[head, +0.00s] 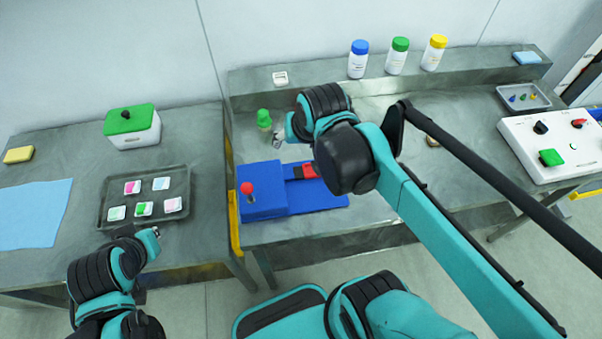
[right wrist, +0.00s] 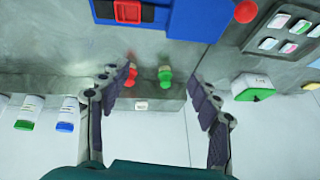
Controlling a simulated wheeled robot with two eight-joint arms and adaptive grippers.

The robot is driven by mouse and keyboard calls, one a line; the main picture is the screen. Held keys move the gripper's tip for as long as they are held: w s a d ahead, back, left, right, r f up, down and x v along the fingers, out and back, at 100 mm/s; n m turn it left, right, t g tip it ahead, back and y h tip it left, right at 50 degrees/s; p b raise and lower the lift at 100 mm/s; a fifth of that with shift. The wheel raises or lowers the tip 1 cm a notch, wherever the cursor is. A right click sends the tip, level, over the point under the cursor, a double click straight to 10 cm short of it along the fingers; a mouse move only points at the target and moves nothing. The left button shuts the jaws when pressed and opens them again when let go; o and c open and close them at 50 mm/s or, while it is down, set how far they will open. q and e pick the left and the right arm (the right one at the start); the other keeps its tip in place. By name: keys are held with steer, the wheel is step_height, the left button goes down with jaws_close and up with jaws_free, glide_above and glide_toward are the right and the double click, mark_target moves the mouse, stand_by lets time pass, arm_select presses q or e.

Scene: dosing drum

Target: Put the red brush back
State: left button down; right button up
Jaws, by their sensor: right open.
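In the right wrist view, a small red-topped piece (right wrist: 130,76), which looks like the red brush, stands on the grey bench close beside the left fingertip. A similar green one (right wrist: 165,76) stands next to it and also shows in the head view (head: 263,118). The red one is hidden in the head view behind my right arm. My right gripper (right wrist: 160,88) is open and empty, its fingers pointing at the two pieces. It also shows in the head view (head: 280,138). My left gripper (head: 152,238) is low, near the tray; its jaws are unclear.
A blue fixture (head: 262,205) with a red ball knob (head: 247,188) and a red block (head: 306,171) is in front. Bottles with blue (head: 358,62), green (head: 397,58) and yellow (head: 434,54) caps stand on the back ledge. A tray (head: 110,211) lies left.

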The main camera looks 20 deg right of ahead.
steer(key=s+a+f+n+t, duration=0.1)
steer(key=s+f+n, duration=0.2)
steer(key=s, duration=0.3)
steer(key=shift+s+a+f+n+t, duration=0.3)
steer(key=shift+a+f+n, duration=0.1)
steer(key=shift+f, duration=0.35)
step_height(320, 180, down, 3)
steer(key=b, duration=0.2)
steer(key=shift+r+b, duration=0.2)
steer(key=shift+b, duration=0.1)
